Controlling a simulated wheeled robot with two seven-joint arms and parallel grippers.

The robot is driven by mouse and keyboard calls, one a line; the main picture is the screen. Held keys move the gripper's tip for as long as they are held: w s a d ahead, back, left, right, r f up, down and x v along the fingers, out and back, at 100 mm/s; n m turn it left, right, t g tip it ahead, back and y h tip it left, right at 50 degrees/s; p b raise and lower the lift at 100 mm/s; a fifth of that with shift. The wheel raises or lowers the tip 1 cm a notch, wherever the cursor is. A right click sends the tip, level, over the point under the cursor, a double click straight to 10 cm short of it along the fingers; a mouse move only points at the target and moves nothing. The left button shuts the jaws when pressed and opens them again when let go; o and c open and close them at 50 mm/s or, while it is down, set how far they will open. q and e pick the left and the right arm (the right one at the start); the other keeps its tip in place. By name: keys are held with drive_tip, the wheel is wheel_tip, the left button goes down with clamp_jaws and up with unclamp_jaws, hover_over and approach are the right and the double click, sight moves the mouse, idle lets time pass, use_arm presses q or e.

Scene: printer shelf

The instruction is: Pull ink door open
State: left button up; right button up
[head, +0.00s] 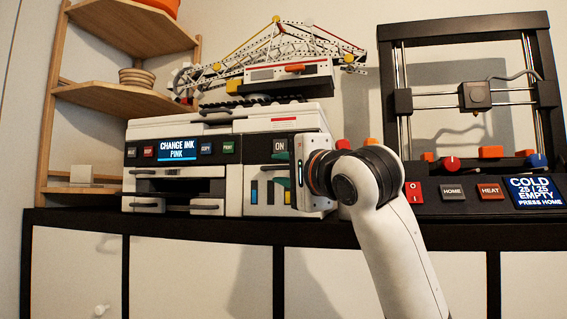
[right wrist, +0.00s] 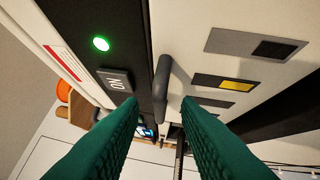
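The white printer (head: 235,126) stands on the shelf top, its screen reading "CHANGE INK PINK". Its ink door (head: 262,184) is the white front panel with coloured windows; it looks shut. In the right wrist view the door (right wrist: 226,74) shows a yellow window and grey and dark ones, with a dark upright bar handle (right wrist: 162,82) at its edge. My right gripper (head: 284,183) is at the printer's front right. Its two green fingers (right wrist: 160,104) are apart, with the handle between them; contact cannot be seen. My left gripper is not in view.
A 3D printer (head: 475,110) stands to the right with its control panel. A wooden corner shelf (head: 115,98) with bowls is at the left. The cabinet's black top (head: 75,217) runs below.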

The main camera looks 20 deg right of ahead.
clamp_jaws()
drive_tip(key=shift+a+f, duration=0.1)
idle(0.3)
